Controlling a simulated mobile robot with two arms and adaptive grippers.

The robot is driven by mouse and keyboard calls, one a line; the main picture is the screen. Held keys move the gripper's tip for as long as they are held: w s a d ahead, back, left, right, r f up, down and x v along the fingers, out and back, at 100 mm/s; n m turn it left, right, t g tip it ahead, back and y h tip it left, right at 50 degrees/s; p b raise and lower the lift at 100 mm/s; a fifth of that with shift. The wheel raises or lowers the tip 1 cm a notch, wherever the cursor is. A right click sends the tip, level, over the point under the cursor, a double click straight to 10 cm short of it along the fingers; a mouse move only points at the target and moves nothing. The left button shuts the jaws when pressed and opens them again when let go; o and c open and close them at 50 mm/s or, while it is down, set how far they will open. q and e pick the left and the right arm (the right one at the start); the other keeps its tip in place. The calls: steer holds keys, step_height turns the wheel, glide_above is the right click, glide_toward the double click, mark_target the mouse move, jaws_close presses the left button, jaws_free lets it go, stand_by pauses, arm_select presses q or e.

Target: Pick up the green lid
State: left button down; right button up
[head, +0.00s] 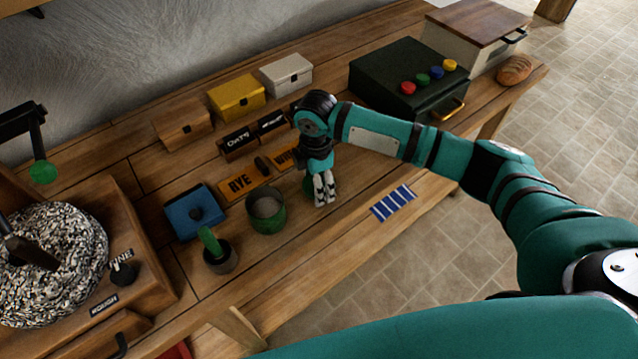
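A green rounded thing (308,186), likely the green lid, shows on the table just left of my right gripper's fingers and is mostly hidden by them. My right gripper (325,202) points down at the table, its fingers close together. I cannot tell whether they hold the green thing or only stand in front of it. A green pot (267,224) stands open, without a cover, to the left of the gripper. My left gripper is not in view.
A dark mortar with a green-handled pestle (220,258) and a blue box (195,212) stand left of the pot. Signs and small boxes line the back. A dark green chest (375,78) stands beyond.

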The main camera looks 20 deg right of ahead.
steer(key=c, duration=0.4)
